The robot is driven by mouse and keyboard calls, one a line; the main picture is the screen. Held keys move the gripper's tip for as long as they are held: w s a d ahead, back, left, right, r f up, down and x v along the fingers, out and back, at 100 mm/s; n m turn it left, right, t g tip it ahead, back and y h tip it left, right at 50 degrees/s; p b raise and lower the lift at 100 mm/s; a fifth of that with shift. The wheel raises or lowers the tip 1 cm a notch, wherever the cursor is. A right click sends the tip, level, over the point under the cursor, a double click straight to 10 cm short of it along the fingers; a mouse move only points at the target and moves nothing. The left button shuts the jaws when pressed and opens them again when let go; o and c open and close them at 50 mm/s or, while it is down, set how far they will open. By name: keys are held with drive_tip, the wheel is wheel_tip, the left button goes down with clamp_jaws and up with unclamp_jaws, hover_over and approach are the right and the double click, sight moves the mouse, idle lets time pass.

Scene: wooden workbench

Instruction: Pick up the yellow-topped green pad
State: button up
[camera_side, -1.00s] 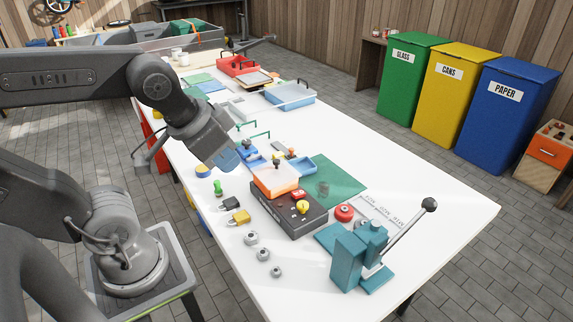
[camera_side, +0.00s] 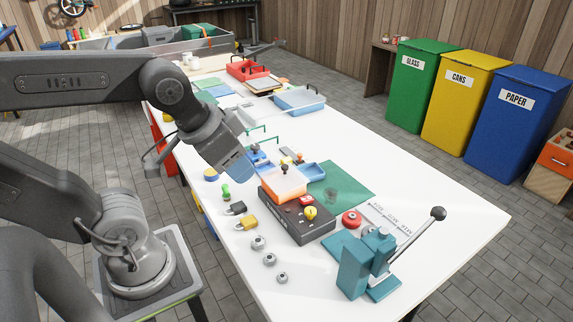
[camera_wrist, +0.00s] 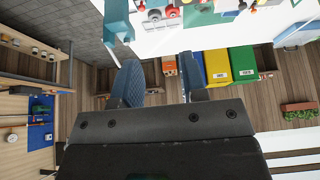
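My gripper (camera_side: 240,166) hangs over the near left part of the white workbench, above the row of small items, with its blue fingertips pointing down and right. In the wrist view its two blue fingers (camera_wrist: 160,68) stand apart with nothing between them. I cannot clearly pick out a yellow-topped green pad in either view. A small round thing with a yellowish top and blue side (camera_side: 211,174) lies on the bench left of and below the fingers; its details are too small to tell.
Below the fingers are padlocks (camera_side: 248,223), a dark control box (camera_side: 305,224) with an orange-white box on it, and a green mat (camera_side: 348,190). A teal lever press (camera_side: 358,270) stands at the front. Blue tray (camera_side: 300,101) lies farther back. Bench is clear at right.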

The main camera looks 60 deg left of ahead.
drive_tip(key=shift+o, duration=0.7)
drive_tip(key=w+a+r+n+g+y, duration=0.15)
drive_tip(key=w+a+n, duration=0.4)
drive_tip(key=w, duration=0.65)
drive_tip(key=n+g+y, duration=0.3)
drive_tip(key=n+g, duration=0.1)
drive_tip(key=n, duration=0.8)
hover_over(287, 159)
drive_tip(key=d, duration=0.2)
drive_tip(key=f, duration=2.8)
drive_tip(key=shift+s+d+f, duration=0.1)
drive_tip(key=shift+s+d, duration=0.05)
drive_tip(key=shift+d, duration=0.05)
drive_tip(key=shift+x, duration=2.95)
